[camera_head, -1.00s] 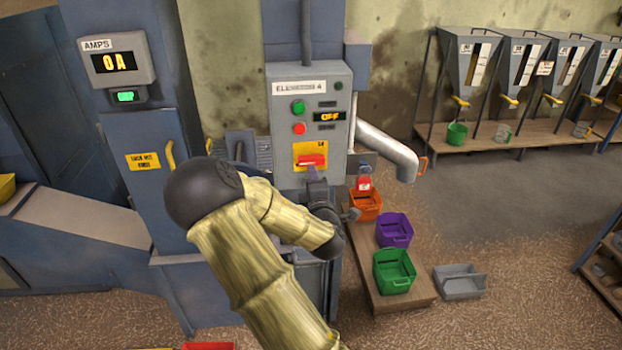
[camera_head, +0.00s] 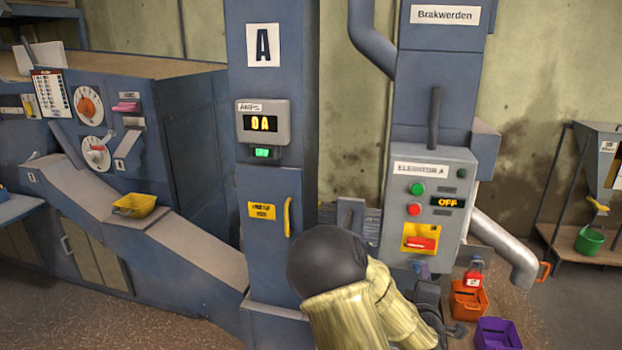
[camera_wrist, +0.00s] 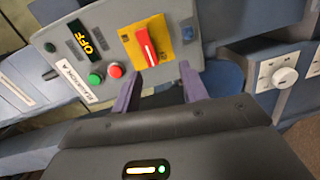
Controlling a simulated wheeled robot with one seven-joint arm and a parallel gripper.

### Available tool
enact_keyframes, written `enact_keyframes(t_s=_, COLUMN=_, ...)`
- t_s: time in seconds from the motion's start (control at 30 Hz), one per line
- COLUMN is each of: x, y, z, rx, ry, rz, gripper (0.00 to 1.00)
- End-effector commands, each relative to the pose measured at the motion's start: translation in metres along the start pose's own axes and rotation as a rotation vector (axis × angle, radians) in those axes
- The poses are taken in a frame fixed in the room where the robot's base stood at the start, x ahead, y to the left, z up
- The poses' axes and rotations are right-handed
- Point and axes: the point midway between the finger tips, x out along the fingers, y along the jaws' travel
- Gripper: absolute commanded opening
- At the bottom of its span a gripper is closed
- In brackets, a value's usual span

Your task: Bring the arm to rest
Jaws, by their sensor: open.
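My gripper is open and empty in the wrist view (camera_wrist: 161,92), its two purple fingers spread. Its fingers point toward the grey ELEVATOR A control box (camera_wrist: 110,60), just short of the red switch handle (camera_wrist: 146,46) on its yellow plate. In the head view, my arm reaches from the lower middle to the same control box (camera_head: 432,205). The red handle (camera_head: 421,243) there lies sideways, and the display (camera_head: 447,202) reads OFF. My wrist hides the lower part of the gripper in this view.
A blue column with an AMPS display (camera_head: 262,123) reading 0 A stands left of the box. Orange (camera_head: 468,300) and purple (camera_head: 497,333) bins stand lower right, below a metal spout (camera_head: 506,250).

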Motion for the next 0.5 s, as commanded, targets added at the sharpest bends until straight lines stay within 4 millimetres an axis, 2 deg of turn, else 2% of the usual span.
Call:
enact_keyframes(t_s=0.1, x=-0.008, y=-0.02, z=0.01, rx=0.178, ry=-0.077, rz=-0.12, gripper=0.44)
enact_keyframes(t_s=0.23, x=-0.025, y=-0.047, z=0.011, rx=0.399, ry=-0.171, rz=-0.286, gripper=0.44)
enact_keyframes(t_s=0.4, x=-0.059, y=-0.072, z=-0.004, rx=0.651, ry=-0.285, rz=-0.499, gripper=0.44)
enact_keyframes(t_s=0.5, x=-0.084, y=-0.081, z=-0.016, rx=0.773, ry=-0.35, rz=-0.619, gripper=0.44)
